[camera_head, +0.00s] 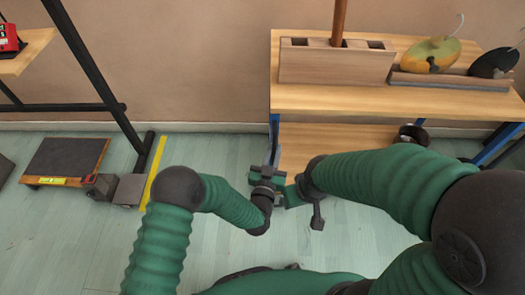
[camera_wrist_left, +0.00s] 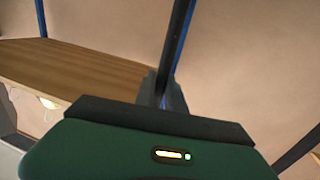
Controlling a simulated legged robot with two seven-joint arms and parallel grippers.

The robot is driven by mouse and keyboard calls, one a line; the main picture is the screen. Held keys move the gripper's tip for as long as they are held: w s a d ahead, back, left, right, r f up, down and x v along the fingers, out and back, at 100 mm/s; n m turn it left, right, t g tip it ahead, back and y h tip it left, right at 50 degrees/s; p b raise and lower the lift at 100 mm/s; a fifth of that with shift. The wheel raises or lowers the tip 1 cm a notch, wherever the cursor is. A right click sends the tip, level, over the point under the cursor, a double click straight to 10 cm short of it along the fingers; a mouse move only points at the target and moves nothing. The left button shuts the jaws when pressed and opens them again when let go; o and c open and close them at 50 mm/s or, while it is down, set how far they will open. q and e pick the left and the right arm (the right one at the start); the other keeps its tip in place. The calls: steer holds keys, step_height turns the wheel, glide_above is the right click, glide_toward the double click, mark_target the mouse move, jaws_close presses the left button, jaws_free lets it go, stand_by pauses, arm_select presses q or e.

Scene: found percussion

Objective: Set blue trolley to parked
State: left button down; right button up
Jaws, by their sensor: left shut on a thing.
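The blue trolley (camera_head: 400,100) has wooden shelves and blue posts and stands at the right in the head view. My left gripper (camera_head: 268,178) is at its left front post. In the left wrist view a dark blue post (camera_wrist_left: 180,45) runs down into the jaws, and the gripper is shut on it. The trolley's wooden shelf (camera_wrist_left: 70,65) shows to the left there. My right gripper (camera_head: 315,195) is just right of the left one, in front of the lower shelf; its jaws are not clear.
A yellow line (camera_head: 153,172) lies on the floor at the left. Beyond it are a low dark platform (camera_head: 67,157) and a black-legged table (camera_head: 28,50). The trolley top carries a wooden block (camera_head: 335,65), a yellow-green gourd-like thing (camera_head: 430,55) and a dark round thing (camera_head: 494,63). The wall is close behind.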

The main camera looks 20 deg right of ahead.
arm_select(q)
steer(key=shift+s+d, duration=0.2)
steer(key=shift+d, duration=0.3)
steer(key=shift+d, duration=0.1)
steer(key=c, duration=1.6)
jaws_free()
steer(key=shift+o, duration=1)
steer(key=shift+d, duration=0.15)
